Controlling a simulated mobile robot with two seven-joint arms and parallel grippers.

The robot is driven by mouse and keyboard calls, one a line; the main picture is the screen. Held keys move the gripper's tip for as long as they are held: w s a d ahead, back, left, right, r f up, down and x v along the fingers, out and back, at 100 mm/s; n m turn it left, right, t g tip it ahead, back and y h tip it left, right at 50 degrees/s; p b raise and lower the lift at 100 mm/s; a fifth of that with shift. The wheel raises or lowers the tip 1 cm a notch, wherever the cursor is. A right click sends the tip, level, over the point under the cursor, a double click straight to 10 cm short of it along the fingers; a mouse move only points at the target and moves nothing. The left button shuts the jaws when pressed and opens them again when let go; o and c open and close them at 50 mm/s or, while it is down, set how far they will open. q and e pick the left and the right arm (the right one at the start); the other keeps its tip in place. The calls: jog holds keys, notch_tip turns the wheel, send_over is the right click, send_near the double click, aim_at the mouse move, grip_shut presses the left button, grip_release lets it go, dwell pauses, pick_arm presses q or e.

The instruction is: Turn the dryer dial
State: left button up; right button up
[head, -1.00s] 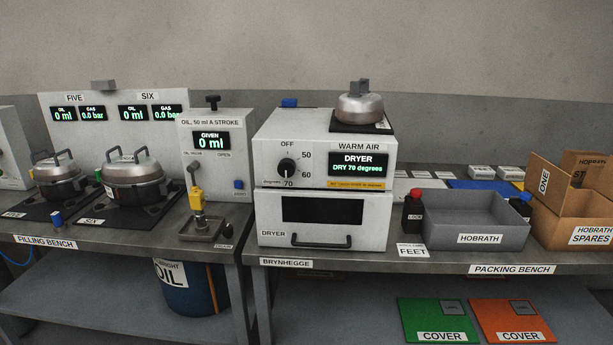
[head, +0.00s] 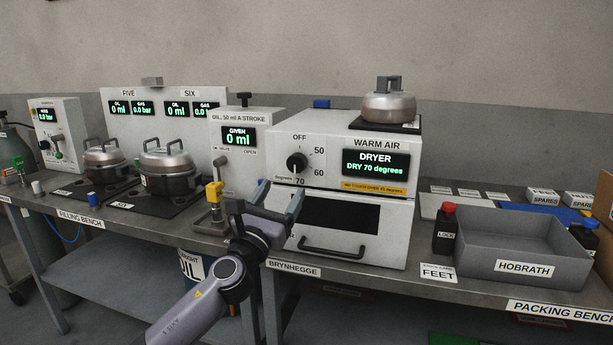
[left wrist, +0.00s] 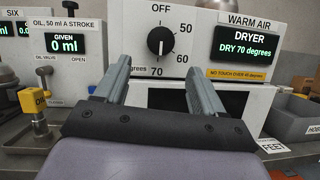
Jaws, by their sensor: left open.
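The dryer dial (head: 297,163) is a round black knob on the white dryer's (head: 283,145) upper front panel. It also shows in the left wrist view (left wrist: 161,41), above and between my fingers, with its white mark pointing down toward 70. Marks read OFF, 50, 60 and 70. The dryer display (head: 376,163) reads "DRY 70 degrees". My left gripper (head: 277,197) is open and empty, in front of the dryer and below the dial; its fingertips (left wrist: 157,66) appear apart from the dial. My right gripper is not in view.
An oil stand with a yellow-handled valve (head: 214,192) is left of my gripper. The dryer's lower door handle (head: 331,248) juts out at the right. A metal pot (head: 388,106) sits on top. A grey bin (head: 520,245) and red-capped bottle (head: 445,230) stand right.

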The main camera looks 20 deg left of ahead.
aim_at(295, 166)
pick_arm(q)
jog(key=shift+m, duration=0.4)
jog(key=shift+r+b+x, duration=0.2)
jog(key=shift+b+x, duration=0.25)
jog(key=shift+x, duration=1.45)
jog(key=shift+r+b+x, duration=0.25)
jog(key=shift+b+x, duration=0.2)
jog(key=shift+x, duration=1.5)
jog(key=shift+s, duration=0.15)
jog(key=c, duration=1.1)
